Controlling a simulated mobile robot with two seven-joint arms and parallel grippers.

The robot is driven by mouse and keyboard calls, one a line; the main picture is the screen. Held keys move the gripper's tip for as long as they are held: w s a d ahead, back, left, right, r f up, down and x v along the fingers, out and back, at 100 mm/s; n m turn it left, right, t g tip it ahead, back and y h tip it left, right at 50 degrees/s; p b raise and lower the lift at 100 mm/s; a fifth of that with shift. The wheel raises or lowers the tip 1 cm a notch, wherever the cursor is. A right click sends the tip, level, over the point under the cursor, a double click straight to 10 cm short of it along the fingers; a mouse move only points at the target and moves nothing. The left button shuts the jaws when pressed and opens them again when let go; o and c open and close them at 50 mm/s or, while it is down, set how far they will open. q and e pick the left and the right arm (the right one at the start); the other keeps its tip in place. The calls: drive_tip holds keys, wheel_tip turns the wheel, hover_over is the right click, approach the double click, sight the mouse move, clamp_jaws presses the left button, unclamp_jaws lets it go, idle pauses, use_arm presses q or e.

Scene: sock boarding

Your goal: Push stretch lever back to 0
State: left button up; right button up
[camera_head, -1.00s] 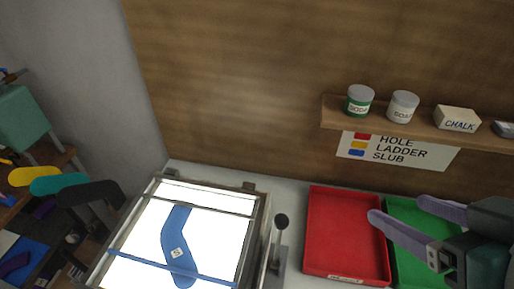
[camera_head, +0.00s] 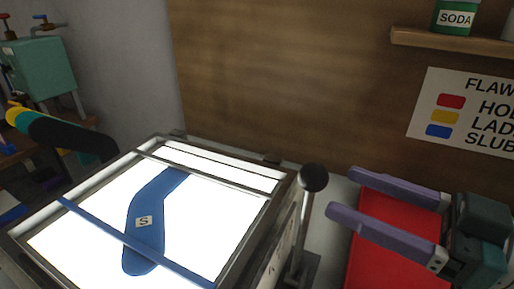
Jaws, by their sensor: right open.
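The stretch lever (camera_head: 304,215) stands beside the right edge of the light box (camera_head: 253,240), with a black ball knob (camera_head: 314,178) on a grey rod. It looks close to upright; no scale or 0 mark is readable. A blue sock shape (camera_head: 150,215) marked S lies on the lit panel. My right gripper (camera_head: 340,193) comes in from the right with two purple fingers. It is open and empty, with its fingertips just right of the knob in the picture. I cannot tell whether they touch the lever. My left gripper is not in view.
A red tray (camera_head: 390,263) lies under my right gripper. Blue and grey bars cross the light box. A shelf (camera_head: 450,42) with a SODA jar (camera_head: 455,17) and a flaw sign (camera_head: 465,110) are on the back wall.

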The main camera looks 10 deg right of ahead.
sight(300, 172)
drive_tip(key=x, duration=0.9)
clamp_jaws()
idle(0.4)
drive_tip(key=shift+d, duration=0.1)
idle(0.7)
